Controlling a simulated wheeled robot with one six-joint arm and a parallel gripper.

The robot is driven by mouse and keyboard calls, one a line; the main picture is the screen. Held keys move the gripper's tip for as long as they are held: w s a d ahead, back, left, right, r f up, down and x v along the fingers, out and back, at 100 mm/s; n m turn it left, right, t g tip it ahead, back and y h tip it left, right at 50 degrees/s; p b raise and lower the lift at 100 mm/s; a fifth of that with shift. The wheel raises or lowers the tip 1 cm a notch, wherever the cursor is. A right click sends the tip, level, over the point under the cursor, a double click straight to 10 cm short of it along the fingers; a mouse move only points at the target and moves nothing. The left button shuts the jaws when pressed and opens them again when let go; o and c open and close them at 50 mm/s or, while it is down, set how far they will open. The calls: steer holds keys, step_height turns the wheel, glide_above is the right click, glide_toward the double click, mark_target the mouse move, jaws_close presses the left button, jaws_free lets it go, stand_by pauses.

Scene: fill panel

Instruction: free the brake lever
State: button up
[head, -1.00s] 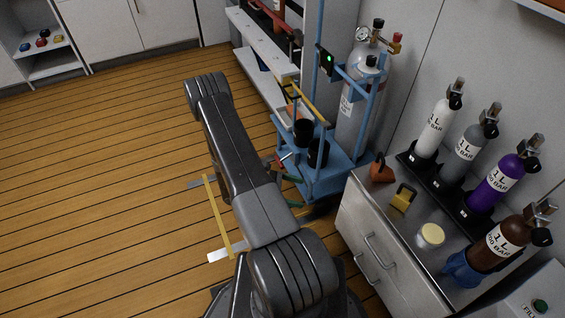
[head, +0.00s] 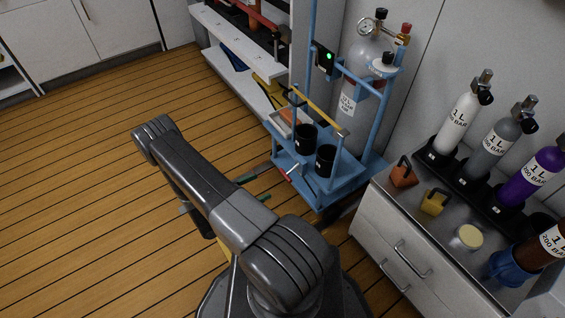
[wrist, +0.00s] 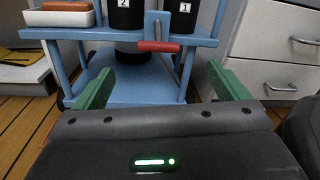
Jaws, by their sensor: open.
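The brake lever, a red bar on a grey stem (wrist: 158,46), sits at the front edge of the blue trolley's tray in the wrist view. It also shows as a small red piece on the trolley's near edge in the head view (head: 284,175). My gripper (wrist: 163,85) has its green fingers wide apart with nothing between them. The lever shows beyond the fingertips, between them and higher in the picture. In the head view my gripper (head: 255,188) is mostly hidden by my arm, just left of the trolley.
A white drawer cabinet (head: 385,225) with padlocks and bottles stands at the right. A low white shelf (head: 235,75) is behind. The wooden floor at left is clear.

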mark_target(284, 174)
steer(key=b+x, duration=0.1)
steer(key=x, duration=0.6)
steer(key=b+x, duration=0.1)
steer(key=x, duration=0.6)
steer(key=shift+w+a, duration=0.2)
steer(key=shift+c, duration=0.2)
